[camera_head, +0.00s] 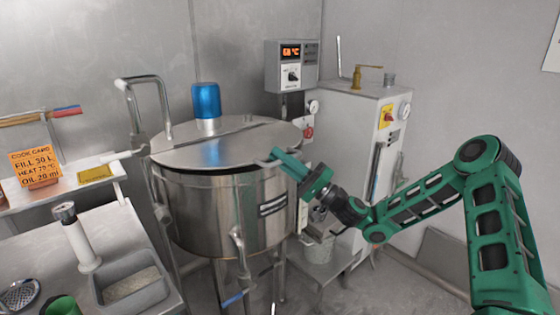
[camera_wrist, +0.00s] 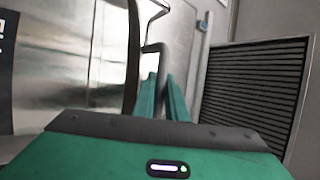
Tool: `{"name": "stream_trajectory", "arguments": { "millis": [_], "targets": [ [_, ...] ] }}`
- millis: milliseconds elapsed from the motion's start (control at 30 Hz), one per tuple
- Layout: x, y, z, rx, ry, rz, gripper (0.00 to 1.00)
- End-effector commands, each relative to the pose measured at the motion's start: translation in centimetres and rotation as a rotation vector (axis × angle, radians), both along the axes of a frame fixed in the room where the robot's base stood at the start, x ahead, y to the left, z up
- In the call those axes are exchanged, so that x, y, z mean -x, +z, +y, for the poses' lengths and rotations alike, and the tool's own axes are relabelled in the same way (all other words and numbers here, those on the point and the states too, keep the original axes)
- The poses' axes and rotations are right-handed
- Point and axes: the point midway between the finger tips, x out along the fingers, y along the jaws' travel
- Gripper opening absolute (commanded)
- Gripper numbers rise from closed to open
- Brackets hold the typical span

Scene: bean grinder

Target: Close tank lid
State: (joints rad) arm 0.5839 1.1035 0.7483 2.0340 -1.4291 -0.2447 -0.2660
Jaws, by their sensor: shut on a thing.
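The steel tank (camera_head: 205,210) stands in the middle of the head view. Its round lid (camera_head: 225,152) lies over the top, with a dark gap under its front right edge; I cannot tell whether it is fully seated. My gripper (camera_head: 274,154) is at the lid's front right edge, shut on the lid handle (camera_head: 262,162). In the wrist view, the bent metal handle (camera_wrist: 155,48) runs down between the two green fingers (camera_wrist: 165,96). The fingers hide part of the handle.
A blue cylinder (camera_head: 206,101) stands on the tank top at the back. A control box (camera_head: 291,68) is on the wall behind. A white cabinet (camera_head: 352,125) stands right of the tank.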

Motion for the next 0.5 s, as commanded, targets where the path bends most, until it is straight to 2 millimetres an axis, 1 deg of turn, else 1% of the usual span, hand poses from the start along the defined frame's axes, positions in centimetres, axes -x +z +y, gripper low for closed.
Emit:
{"name": "stream_trajectory", "arguments": {
  "millis": [33, 467, 500],
  "targets": [
    [0.31, 0.15, 0.31, -0.002, 0.01, -0.002, 0.0],
    [0.37, 0.16, 0.41, -0.002, 0.012, -0.003, 0.0],
    [0.37, 0.16, 0.41, -0.002, 0.012, -0.003, 0.14]
  ]
}}
